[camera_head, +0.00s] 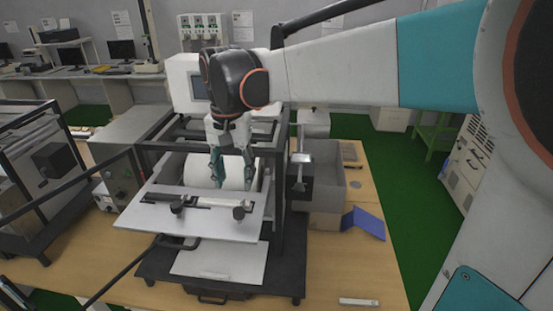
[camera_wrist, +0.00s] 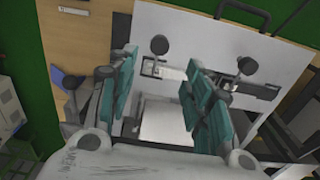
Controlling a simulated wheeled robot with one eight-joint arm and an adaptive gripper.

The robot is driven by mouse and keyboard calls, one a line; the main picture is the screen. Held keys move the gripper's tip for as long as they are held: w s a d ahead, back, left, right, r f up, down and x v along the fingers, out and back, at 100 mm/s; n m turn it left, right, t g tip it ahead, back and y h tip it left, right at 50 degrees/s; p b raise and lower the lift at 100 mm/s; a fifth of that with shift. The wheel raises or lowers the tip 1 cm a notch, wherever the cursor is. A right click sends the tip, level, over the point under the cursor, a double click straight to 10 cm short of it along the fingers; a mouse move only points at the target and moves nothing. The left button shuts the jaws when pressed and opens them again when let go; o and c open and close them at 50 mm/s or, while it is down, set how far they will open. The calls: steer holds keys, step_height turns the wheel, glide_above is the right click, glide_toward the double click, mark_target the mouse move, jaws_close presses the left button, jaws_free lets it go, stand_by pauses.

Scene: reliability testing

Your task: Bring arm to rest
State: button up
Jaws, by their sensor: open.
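My gripper (camera_head: 231,172) points down over the machine on the wooden table in the head view. Its two teal-padded fingers are apart, with nothing seen between them. The wrist view also shows the gripper (camera_wrist: 160,85) open, with a pale plate and part of the machine beyond the fingers. My arm reaches in from the right of the head view, stretched out well in front of my body. A white roller (camera_head: 235,172) lies just behind the fingers. I cannot tell whether the fingers touch the machine.
The machine's tilted white plate (camera_head: 190,222) has dark knobs and stands in front of the gripper. A black frame (camera_head: 273,215) rises close on the right. The table's front right (camera_head: 355,272) is mostly clear.

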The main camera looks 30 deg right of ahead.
step_height(320, 180, up, 2)
steer(key=shift+s, duration=0.15)
stand_by(0.3)
steer(key=s+f+n+t, duration=0.4)
steer(key=s, duration=0.4)
steer(key=s+f+n+t, duration=0.3)
steer(key=s, duration=0.4)
step_height(320, 180, down, 21)
steer(key=b, duration=2.1)
steer(key=shift+d, duration=0.15)
